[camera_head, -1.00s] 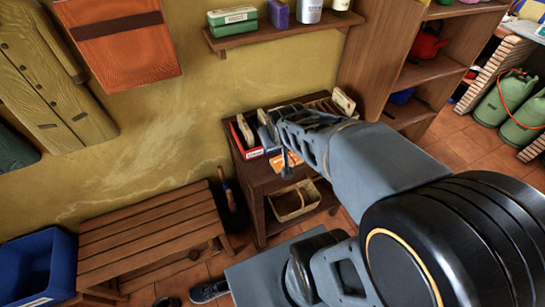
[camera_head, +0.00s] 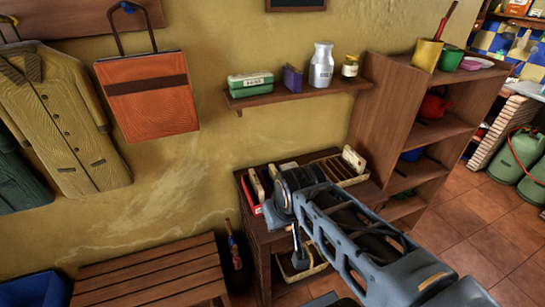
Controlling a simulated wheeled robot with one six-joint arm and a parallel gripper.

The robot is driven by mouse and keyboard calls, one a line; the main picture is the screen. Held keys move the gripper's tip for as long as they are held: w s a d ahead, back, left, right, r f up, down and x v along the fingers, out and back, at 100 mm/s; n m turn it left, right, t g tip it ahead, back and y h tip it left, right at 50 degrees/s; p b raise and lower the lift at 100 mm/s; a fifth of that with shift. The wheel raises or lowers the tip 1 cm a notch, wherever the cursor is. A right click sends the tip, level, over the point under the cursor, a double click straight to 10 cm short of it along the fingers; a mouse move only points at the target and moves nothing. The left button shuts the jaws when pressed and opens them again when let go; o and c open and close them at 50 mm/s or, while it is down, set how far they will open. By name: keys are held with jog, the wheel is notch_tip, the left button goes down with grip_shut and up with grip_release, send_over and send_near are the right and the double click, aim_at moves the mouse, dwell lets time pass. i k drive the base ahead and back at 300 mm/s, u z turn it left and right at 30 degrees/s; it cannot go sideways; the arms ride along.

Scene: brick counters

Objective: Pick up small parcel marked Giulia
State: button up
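I cannot pick out a small parcel marked Giulia, as no such name can be read in this view. Small cream items (camera_head: 257,184) stand in a red-fronted holder (camera_head: 247,193) at the left of a dark wooden side table (camera_head: 262,236). Another cream item (camera_head: 353,158) stands upright at the right end of a slatted rack (camera_head: 349,182) on the same table. The end of my arm, with my gripper (camera_head: 281,208), is in front of the tabletop and hides part of it. Its fingers are not clear enough to tell whether they are open or shut.
A wall shelf (camera_head: 290,95) holds a green box (camera_head: 250,85), a purple box (camera_head: 293,77), a milk can (camera_head: 321,65) and a jar. A wooden bench (camera_head: 150,278) stands left of the table, and a tall shelf unit (camera_head: 395,105) stands right. A basket (camera_head: 303,268) sits below.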

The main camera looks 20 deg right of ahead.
aim_at(358, 162)
jog(key=k, duration=0.5)
jog(key=z, duration=2.15)
jog(key=i, duration=1.15)
jog(key=u, duration=1.9)
